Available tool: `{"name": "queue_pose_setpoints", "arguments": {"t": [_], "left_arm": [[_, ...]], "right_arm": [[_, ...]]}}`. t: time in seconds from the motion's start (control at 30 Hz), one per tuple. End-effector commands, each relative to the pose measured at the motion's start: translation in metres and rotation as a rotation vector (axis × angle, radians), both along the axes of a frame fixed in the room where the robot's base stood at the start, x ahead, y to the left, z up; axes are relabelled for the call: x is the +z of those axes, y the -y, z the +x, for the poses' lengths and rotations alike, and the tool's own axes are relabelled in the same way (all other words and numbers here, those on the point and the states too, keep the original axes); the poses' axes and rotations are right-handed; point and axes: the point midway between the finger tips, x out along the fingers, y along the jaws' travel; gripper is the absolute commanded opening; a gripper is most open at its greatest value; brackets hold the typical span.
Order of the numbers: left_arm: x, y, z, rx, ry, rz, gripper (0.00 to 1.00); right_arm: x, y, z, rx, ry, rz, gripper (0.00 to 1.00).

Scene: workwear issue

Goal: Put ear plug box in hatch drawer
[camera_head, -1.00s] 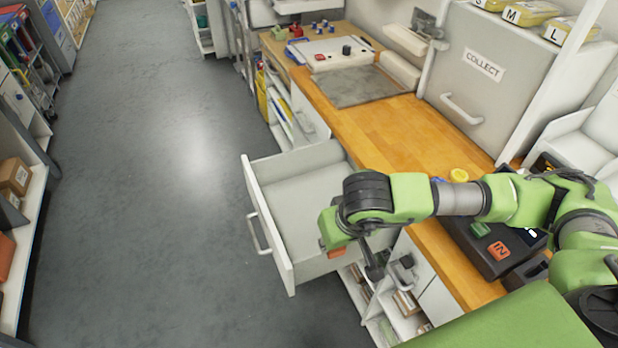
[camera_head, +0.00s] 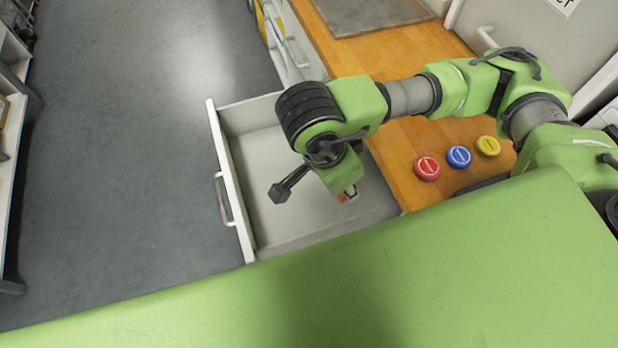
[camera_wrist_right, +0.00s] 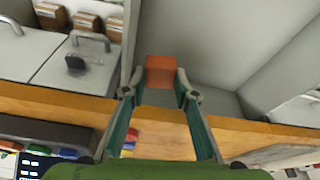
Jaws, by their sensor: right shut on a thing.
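The ear plug box is a small orange box (camera_wrist_right: 160,72) between the fingertips of my right gripper (camera_wrist_right: 160,84) in the right wrist view. In the head view only a small orange part of the box (camera_head: 341,198) shows below the wrist; the right gripper (camera_head: 349,194) is mostly hidden by my arm. The gripper is shut on the box. The hatch drawer (camera_head: 228,180) is pulled open, pale and empty where visible. The box is above the drawer's inside, near its counter end; its height above the floor is unclear. My left gripper is not in view.
The wooden counter (camera_head: 415,140) borders the drawer. Red (camera_head: 427,168), blue (camera_head: 459,156) and yellow (camera_head: 488,146) round pieces stand on it near my arm. A grey mat (camera_head: 370,12) lies farther back. Small cartons (camera_wrist_right: 86,22) show in the wrist view. The floor at left is clear.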

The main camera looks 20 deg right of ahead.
Motion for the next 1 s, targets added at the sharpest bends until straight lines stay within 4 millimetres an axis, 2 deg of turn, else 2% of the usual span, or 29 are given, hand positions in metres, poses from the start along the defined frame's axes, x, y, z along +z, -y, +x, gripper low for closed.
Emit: {"name": "queue_pose_setpoints", "arguments": {"t": [0.1,0.27,0.37,0.67,0.7,0.77,1.0], "left_arm": [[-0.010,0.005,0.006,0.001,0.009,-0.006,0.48],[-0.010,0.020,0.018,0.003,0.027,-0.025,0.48],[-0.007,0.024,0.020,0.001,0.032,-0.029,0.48],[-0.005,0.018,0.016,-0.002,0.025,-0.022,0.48],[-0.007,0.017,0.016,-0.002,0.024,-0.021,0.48],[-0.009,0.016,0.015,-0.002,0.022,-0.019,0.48],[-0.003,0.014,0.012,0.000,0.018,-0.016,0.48]], "right_arm": [[-0.003,0.002,-0.005,-0.116,0.001,0.001,0.17],[-0.004,0.001,-0.003,-0.185,0.000,0.002,0.17],[-0.011,-0.003,0.013,-0.194,-0.001,0.001,0.17],[-0.042,-0.021,0.078,-0.191,-0.003,0.002,0.17],[-0.052,-0.023,0.084,-0.191,-0.005,0.003,0.17],[-0.065,-0.025,0.093,-0.190,-0.007,0.002,0.17],[-0.091,-0.031,0.118,-0.187,-0.002,0.001,0.17]]}}
